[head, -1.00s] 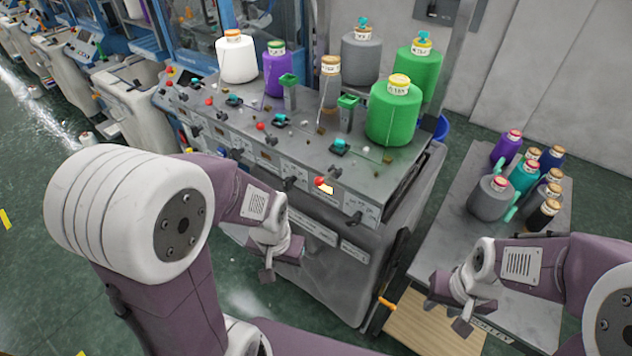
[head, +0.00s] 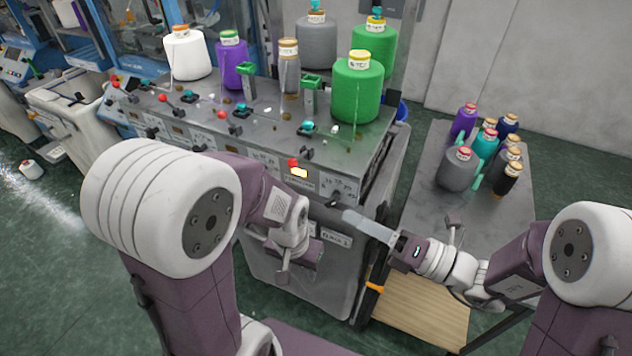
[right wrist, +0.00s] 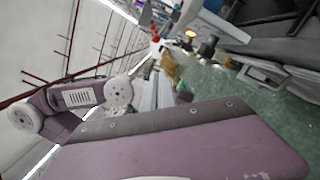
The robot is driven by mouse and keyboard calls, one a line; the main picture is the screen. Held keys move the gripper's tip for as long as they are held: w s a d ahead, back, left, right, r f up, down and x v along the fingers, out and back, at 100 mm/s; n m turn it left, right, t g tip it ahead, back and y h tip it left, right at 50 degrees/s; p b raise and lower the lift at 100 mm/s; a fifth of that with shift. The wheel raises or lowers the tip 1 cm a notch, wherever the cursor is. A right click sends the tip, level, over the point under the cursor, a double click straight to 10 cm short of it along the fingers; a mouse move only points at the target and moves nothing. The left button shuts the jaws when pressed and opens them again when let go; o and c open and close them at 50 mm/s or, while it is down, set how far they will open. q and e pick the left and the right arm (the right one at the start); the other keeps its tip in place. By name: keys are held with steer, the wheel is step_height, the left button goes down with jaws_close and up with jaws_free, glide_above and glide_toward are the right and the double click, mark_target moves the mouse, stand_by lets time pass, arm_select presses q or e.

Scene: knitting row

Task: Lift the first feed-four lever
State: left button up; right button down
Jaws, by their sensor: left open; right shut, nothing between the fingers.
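The knitting machine's grey panel (head: 262,130) carries several small black levers along its front edge. One black lever (head: 332,201) sits at the near right end, beside a lit lamp (head: 298,173) with a red knob; the lamp also shows in the right wrist view (right wrist: 190,33). I cannot read which lever is the first of feed four. My right gripper (head: 352,218) is shut and empty, its pale tip just right of and below that lever; contact cannot be told. My left gripper (head: 290,258) is open and empty in front of the machine's front face.
Cones, including a green cone (head: 357,92) and a purple cone (head: 233,66), stand on the panel. A side table (head: 420,205) at the right holds several more cones. My left forearm covers part of the panel's front edge.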

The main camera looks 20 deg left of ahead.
mark_target(299, 158)
steer(key=shift+a+r, duration=0.1)
steer(key=shift+a, duration=0.05)
steer(key=w+a+r+p, duration=0.1)
steer(key=w+a+p, duration=0.1)
steer(key=a, duration=0.4)
steer(key=w+a+r+p, duration=0.1)
steer(key=w+a, duration=0.1)
steer(key=a, duration=0.4)
steer(key=shift+w+r+p, duration=0.2)
steer(key=shift+r+p, duration=0.05)
steer(key=shift+p, duration=0.1)
steer(key=shift+r+m+p, duration=0.3)
steer(key=shift+m+p, duration=0.1)
steer(key=shift+p, duration=0.2)
steer(key=shift+r, duration=0.15)
